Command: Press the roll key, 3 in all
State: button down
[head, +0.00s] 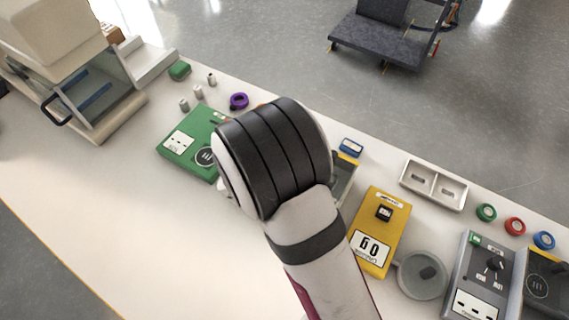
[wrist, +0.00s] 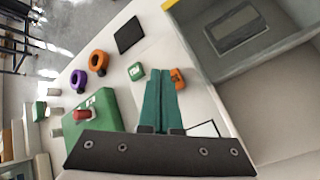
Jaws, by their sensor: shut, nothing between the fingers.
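In the wrist view my gripper (wrist: 160,74) is shut and empty, its two teal fingers together. The fingertips lie between a small green key (wrist: 136,71) with a white mark and a small orange key (wrist: 178,77), which is partly covered by the fingers. I cannot read which key is the roll key, nor tell whether the fingertips touch anything. A green device (wrist: 98,118) with a red knob (wrist: 81,115) is left of the fingers; it also shows in the head view (head: 178,150), partly hidden by my arm. In the head view my gripper is hidden.
A grey open box (wrist: 190,32) stands at the upper right of the wrist view. Purple (wrist: 78,80) and orange (wrist: 98,62) rings lie beyond the green device. In the head view, a yellow device (head: 390,205) and grey device (head: 478,265) stand right. The table's front left is clear.

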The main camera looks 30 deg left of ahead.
jog(key=shift+f, duration=0.15)
jog(key=shift+f, duration=0.25)
jog(key=shift+f, duration=0.45)
dwell(0.8)
jog(key=shift+r, duration=0.9)
jog(key=shift+r, duration=2.5)
dwell(0.4)
